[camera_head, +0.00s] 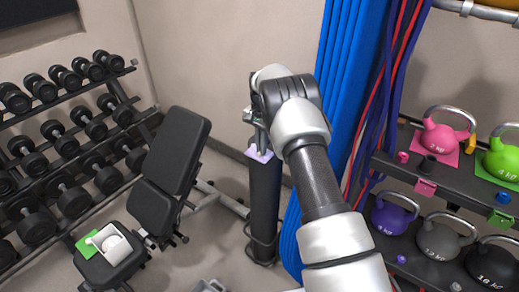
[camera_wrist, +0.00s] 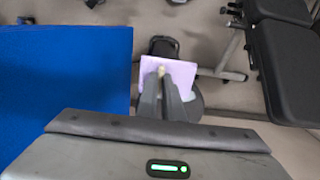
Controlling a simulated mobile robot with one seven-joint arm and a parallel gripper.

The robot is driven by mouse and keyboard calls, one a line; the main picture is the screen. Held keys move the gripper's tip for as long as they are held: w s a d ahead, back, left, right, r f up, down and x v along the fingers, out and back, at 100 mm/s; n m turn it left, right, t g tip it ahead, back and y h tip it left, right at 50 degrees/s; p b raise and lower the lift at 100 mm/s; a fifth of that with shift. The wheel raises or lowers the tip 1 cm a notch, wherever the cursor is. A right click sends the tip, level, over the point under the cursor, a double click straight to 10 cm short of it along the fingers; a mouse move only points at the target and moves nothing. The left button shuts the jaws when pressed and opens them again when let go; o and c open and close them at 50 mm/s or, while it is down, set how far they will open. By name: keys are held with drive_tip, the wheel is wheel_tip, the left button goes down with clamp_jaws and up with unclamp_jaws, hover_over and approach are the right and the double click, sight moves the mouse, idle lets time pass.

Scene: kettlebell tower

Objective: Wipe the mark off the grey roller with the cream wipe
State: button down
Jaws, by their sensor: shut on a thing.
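My gripper (camera_head: 259,139) points down at the top of an upright dark grey cylinder (camera_head: 265,190), which seems to be the grey roller. In the wrist view my gripper (camera_wrist: 162,75) is shut on a small cream piece (camera_wrist: 160,71), which seems to be part of the cream wipe. A flat lilac square (camera_head: 258,154) is at the fingertips, over the cylinder's top; it also shows in the wrist view (camera_wrist: 183,72). I cannot tell whether it is held or lies on the cylinder. I make out no mark; the fingers and the square hide much of the top.
Dumbbell racks are left; a kettlebell shelf (camera_head: 400,155) is right.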

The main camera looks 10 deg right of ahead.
sight(252, 149)
drive_tip(key=shift+w+a, duration=1.55)
drive_tip(key=shift+a, duration=0.05)
drive_tip(key=shift+s+d+f+b, duration=0.1)
drive_tip(key=shift+s+d+b, duration=0.45)
drive_tip(key=shift+s+d, duration=1.05)
